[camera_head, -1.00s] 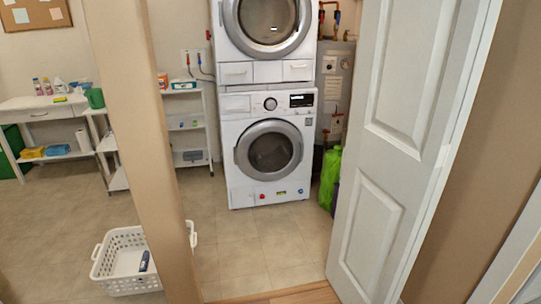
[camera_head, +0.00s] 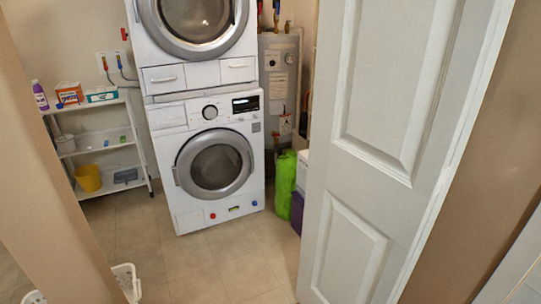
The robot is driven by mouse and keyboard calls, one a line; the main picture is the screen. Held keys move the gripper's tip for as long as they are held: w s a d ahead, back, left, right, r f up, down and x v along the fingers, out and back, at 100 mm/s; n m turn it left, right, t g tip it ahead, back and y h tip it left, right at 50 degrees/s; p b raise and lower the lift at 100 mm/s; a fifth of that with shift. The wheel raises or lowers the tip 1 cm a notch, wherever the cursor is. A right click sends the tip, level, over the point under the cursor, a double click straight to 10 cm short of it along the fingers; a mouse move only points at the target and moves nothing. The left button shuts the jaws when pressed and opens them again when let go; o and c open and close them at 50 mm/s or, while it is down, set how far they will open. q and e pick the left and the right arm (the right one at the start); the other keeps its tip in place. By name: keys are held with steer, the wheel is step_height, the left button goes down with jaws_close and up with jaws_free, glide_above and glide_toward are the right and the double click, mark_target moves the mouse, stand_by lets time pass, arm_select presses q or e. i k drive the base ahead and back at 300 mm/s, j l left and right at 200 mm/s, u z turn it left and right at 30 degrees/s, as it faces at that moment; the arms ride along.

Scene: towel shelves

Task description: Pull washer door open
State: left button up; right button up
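A white front-load washer (camera_head: 167,205) stands in the closet, below a second stacked machine (camera_head: 142,48) with its own round door. The washer's round door (camera_head: 214,163) has a wide grey ring and dark glass, and it looks closed. The control panel with a knob and dark display is above the door. Neither of my grippers shows in the head view.
A white panelled door (camera_head: 345,240) stands open at right, and a tan door post (camera_head: 45,200) is at left. Between them the tiled floor (camera_head: 225,265) is clear. A white shelf (camera_head: 105,148), yellow bucket (camera_head: 88,178), green bag (camera_head: 285,185), water heater (camera_head: 278,85) and white basket (camera_head: 128,282) stand around.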

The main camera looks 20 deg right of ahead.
mark_target(183, 171)
steer(key=i+z, duration=0.15)
steer(key=i, duration=0.35)
steer(key=i+j+z, duration=0.1)
steer(key=i, duration=0.4)
steer(key=i+j+z, duration=0.15)
steer(key=i, duration=0.4)
